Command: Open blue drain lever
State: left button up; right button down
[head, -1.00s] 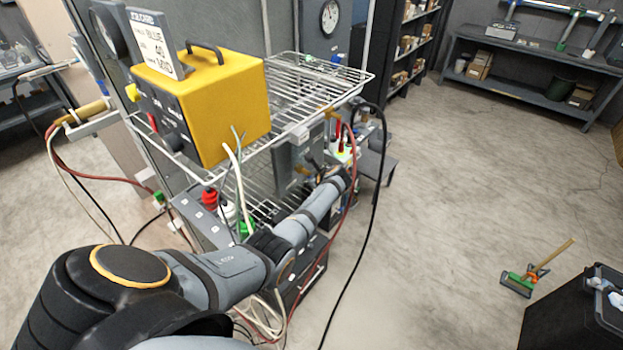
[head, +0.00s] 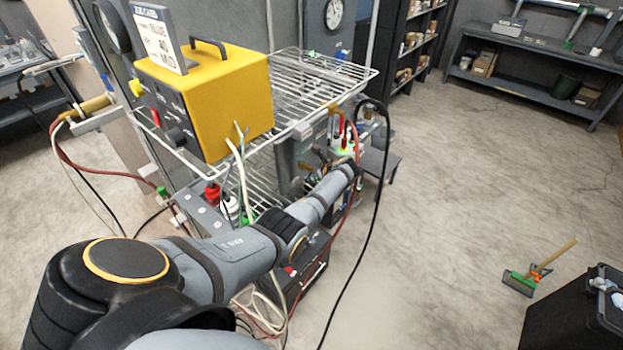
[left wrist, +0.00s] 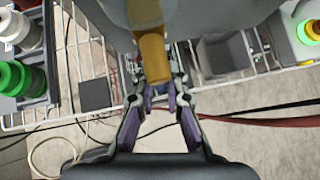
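My left gripper (left wrist: 160,97) has its two fingers apart, with purple pads on their inner sides. A brass valve stem (left wrist: 151,58) comes down from a grey rounded vessel (left wrist: 215,18) and ends at the fingertips, in line with the gap between them. I cannot tell whether the fingers touch it. No blue lever can be made out clearly. In the head view my left arm reaches in beside the wire rack, and its gripper is hard to make out near brass fittings (head: 316,161). My right gripper is not in view.
A yellow box (head: 222,95) sits on the wire shelf (head: 325,85) above. A black hose (head: 383,165) and a red hose (left wrist: 265,121) hang near the wrist. Green-capped bottles (left wrist: 18,78) stand at the left in the wrist view.

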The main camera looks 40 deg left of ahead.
pick_arm(q)
jog(key=o, duration=0.5)
jog(key=shift+d+r, duration=0.1)
jog(key=v, duration=1.1)
jog(key=shift+s+d+r, duration=0.1)
jog(key=shift+d+r, duration=0.15)
jog(key=shift+d, duration=0.05)
